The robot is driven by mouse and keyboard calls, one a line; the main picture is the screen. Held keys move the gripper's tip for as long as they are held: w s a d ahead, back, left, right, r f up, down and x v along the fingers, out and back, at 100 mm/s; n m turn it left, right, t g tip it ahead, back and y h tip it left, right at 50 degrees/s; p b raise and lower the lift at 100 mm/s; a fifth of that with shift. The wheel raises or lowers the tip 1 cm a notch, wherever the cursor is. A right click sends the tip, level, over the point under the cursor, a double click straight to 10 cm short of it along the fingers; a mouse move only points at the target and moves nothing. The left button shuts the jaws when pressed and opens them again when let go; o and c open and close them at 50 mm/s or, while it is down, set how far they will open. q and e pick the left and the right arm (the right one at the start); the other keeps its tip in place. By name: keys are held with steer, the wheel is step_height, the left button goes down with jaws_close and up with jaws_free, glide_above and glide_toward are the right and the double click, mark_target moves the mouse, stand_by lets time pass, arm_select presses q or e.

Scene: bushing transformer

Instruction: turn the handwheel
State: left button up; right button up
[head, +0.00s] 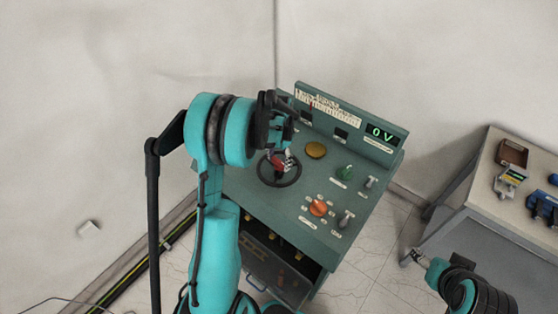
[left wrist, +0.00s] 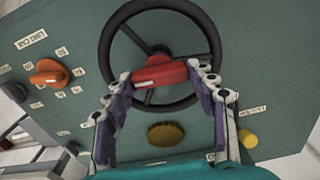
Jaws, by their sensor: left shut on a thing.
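The black handwheel (head: 280,186) lies on the sloped top of the green control console (head: 250,192). It also fills the upper middle of the left wrist view (left wrist: 216,42). A red grip piece (left wrist: 160,75) sits across the wheel's lower part in that view. My left gripper (head: 283,157) reaches down over the wheel from above. In the left wrist view its fingertips (left wrist: 160,73) are closed on the two ends of the red piece. My right arm (head: 440,270) shows only partly at the lower right, apart from the console; its finger state is unclear.
The console carries a yellow button (head: 316,150), a green knob (head: 345,173), an orange selector (head: 319,207) and a display reading 0 V (head: 381,134). A grey side table (head: 470,190) with small tools stands at the right. Floor shows between them.

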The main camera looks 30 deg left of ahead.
arm_select(q)
steer(key=n+b, duration=0.1)
steer(key=n, duration=0.2)
steer(key=shift+f+n+b, duration=0.15)
steer(key=shift+n+b, duration=0.15)
steer(key=n+b, duration=0.1)
steer(key=n, duration=0.3)
steer(key=shift+n+b, duration=0.3)
steer(key=n+b, duration=0.1)
steer(key=n, duration=0.3)
steer(key=n+b, duration=0.1)
steer(key=n, duration=0.3)
steer(key=shift+n, duration=0.3)
steer(key=o, duration=1.7)
